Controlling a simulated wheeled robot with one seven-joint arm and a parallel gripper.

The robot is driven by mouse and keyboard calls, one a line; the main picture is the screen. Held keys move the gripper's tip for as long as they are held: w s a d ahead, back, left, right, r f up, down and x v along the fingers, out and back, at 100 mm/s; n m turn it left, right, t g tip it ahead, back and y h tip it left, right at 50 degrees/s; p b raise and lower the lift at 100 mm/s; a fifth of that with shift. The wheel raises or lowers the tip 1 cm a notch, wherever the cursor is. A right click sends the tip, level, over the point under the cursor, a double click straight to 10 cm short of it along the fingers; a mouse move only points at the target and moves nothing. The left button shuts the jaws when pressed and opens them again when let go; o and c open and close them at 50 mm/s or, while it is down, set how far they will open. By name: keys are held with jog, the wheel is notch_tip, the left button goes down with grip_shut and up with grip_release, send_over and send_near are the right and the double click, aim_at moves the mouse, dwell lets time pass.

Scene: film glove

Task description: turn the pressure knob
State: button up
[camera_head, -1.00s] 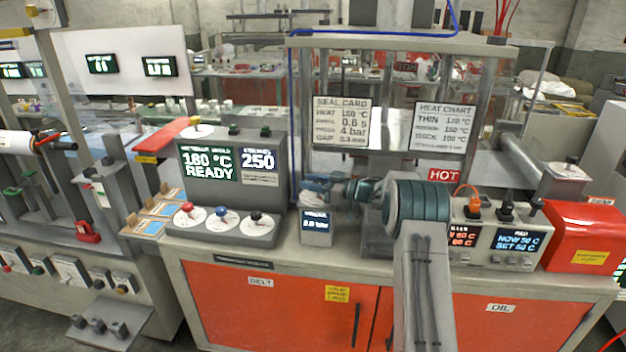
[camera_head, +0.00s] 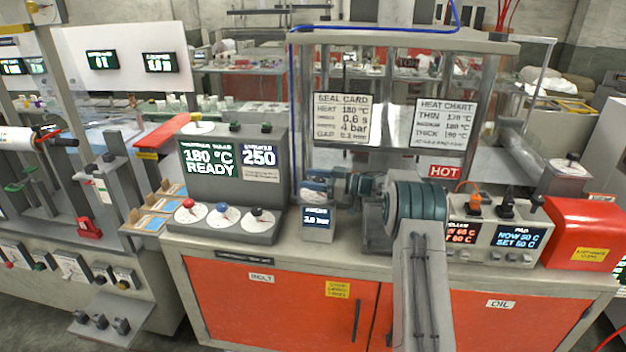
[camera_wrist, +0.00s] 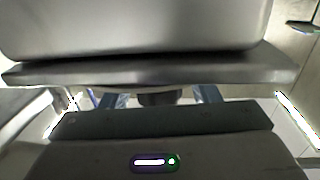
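A small grey box with a lit pressure display (camera_head: 317,221) stands on the bench in front of the glass press frame. Its reading ends in "bar"; the digits are small, perhaps 3.0. My gripper (camera_head: 317,186) is just above and behind this box. In the wrist view my gripper's two blue fingers (camera_wrist: 158,95) are spread apart, with a short dark round part (camera_wrist: 160,98) between them. This may be the pressure knob, but I cannot tell. Gaps seem to show on both sides of it. No knob on the box is visible in the head view.
Left of the box is a console (camera_head: 232,165) reading 180 °C READY, with red, blue and black knobs. The seal card (camera_head: 342,119) lists 4 bar. A HOT sign (camera_head: 444,171) and heater boxes (camera_head: 514,235) are to the right. The bench front edge is clear.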

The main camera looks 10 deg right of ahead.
jog(key=b+v, duration=0.2)
jog(key=v, duration=0.5)
jog(key=shift+d, duration=0.2)
jog(key=shift+s, duration=0.1)
notch_tip(320, 180, up, 13)
jog(key=w+m+t+h, duration=0.2)
jog(key=m+t+h, duration=0.4)
jog(key=t+h, duration=0.2)
jog(key=s+d+r+m+h, duration=0.2)
jog(key=s+r+m+h, duration=0.15)
jog(key=s+h, duration=0.45)
jog(key=s+a+f+m+g, duration=0.1)
jog(key=s+f+g, duration=0.3)
jog(key=s, duration=0.9)
jog(key=s+a+f+m+g, duration=0.1)
jog(key=s+a+f+g, duration=0.2)
jog(key=s, duration=1)
jog(key=s+a+f+m+g, duration=0.1)
jog(key=s+a+f+g, duration=0.2)
jog(key=s, duration=1.1)
notch_tip(320, 180, down, 5)
jog(key=shift+r+m+g, duration=0.1)
jog(key=shift+m+g, duration=0.25)
jog(key=shift+g, duration=0.85)
